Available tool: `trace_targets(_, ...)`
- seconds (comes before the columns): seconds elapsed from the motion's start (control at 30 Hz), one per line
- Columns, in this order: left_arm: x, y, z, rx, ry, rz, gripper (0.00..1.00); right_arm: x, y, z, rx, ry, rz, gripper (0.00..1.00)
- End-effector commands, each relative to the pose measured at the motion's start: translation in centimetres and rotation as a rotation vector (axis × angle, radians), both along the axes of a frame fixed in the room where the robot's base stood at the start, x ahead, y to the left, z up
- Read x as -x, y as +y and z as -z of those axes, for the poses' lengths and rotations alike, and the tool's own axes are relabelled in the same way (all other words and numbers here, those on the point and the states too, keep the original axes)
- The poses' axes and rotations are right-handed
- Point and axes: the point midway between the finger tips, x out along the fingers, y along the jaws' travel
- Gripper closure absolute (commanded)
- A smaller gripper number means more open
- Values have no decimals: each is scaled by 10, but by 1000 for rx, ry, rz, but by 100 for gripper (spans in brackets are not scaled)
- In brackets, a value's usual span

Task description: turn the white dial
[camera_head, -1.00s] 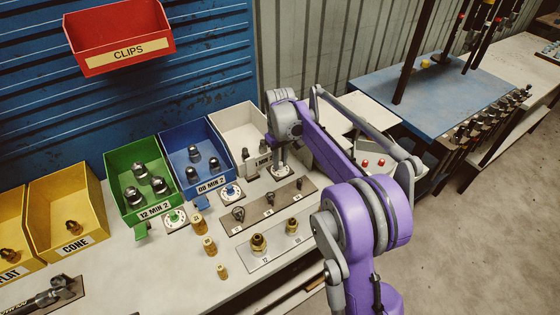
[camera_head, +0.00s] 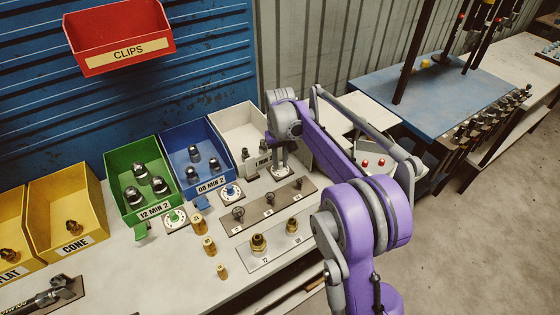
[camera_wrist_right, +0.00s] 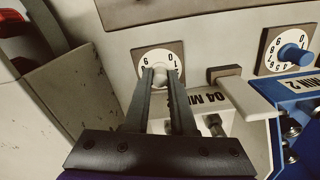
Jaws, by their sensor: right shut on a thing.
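The white dial (camera_wrist_right: 158,57) has a numbered face on a brown square plate, in the right wrist view. Its pale knob sits between the fingertips of my right gripper (camera_wrist_right: 161,75), which is shut on it. In the head view my right gripper (camera_head: 281,167) reaches down to the dial's plate (camera_head: 288,174) in front of the white bin (camera_head: 238,122); the knob is hidden there. My left gripper is not in view.
A blue dial (camera_head: 231,191) and a green dial (camera_head: 175,218) lie to the left, before the blue bin (camera_head: 174,139) and green bin (camera_head: 125,157). A plate with small fittings (camera_head: 232,228) and brass pieces (camera_head: 208,246) stand in front.

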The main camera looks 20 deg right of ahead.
Motion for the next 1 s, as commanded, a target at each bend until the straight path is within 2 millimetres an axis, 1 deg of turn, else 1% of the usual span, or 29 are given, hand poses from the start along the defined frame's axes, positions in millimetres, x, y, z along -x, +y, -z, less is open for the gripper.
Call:
trace_targets(0.03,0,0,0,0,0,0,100,0,0,0,0,0,0,73)
trace_targets(0.17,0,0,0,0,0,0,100,0,0,0,0,0,-1,50)
trace_targets(0.2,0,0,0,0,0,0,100,0,0,0,0,0,-1,47)
trace_targets(0.47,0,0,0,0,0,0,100,0,0,-1,0,0,-1,47)
trace_targets(0.57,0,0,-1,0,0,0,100,0,0,-6,0,0,-1,47)
trace_targets(0.67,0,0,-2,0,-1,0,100,0,0,-21,0,0,-1,47)
trace_targets(0.9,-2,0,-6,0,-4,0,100,0,0,-70,0,0,-1,47)
trace_targets(1.0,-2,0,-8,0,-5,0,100,0,0,-87,0,0,-1,47)
